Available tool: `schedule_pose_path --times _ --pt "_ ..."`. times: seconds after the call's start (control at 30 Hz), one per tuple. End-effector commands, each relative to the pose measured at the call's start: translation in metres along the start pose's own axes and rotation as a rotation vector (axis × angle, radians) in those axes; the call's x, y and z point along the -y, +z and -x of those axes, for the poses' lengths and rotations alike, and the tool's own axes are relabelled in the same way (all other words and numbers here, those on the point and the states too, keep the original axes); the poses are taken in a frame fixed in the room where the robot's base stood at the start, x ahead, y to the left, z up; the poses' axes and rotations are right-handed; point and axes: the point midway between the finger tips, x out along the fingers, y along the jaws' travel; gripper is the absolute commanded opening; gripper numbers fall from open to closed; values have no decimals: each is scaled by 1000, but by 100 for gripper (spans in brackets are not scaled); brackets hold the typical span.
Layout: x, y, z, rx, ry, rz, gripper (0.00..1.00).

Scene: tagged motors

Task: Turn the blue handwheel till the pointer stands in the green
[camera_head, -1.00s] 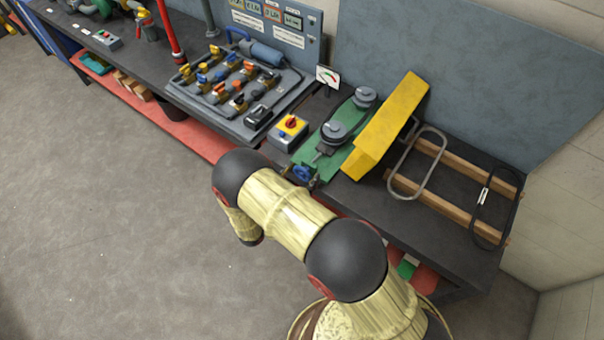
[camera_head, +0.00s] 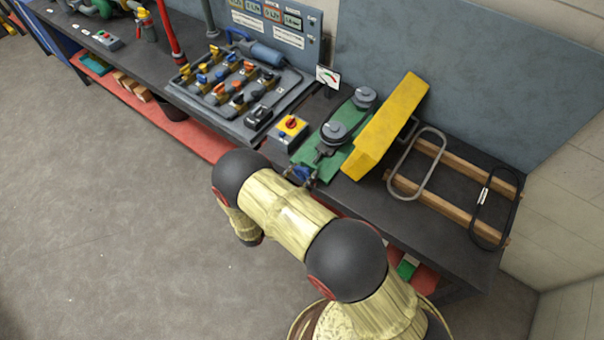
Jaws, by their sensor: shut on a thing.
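The blue handwheel (camera_head: 302,173) is at the front edge of the bench, at the near end of a green base plate (camera_head: 307,152) with two grey pulleys. My gripper (camera_head: 301,177) is shut on the handwheel; my own arm hides most of the gripper and part of the wheel. A small white gauge (camera_head: 328,78) with a coloured scale stands behind the plate. The gauge is too small to tell exactly where its pointer stands.
A yellow guard (camera_head: 385,127) stands tilted just right of the pulleys. A grey switch box (camera_head: 290,133) with a red knob on yellow is to the left. Belts lie on wooden strips (camera_head: 462,170) at the right. The floor in front is clear.

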Motion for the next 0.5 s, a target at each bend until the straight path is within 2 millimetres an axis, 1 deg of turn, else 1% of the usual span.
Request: schedule_pose_path --times 0.27,0.5 --pt "-1 0 0 0 1 -38 31" --pt "0 -1 0 0 1 -172 31"
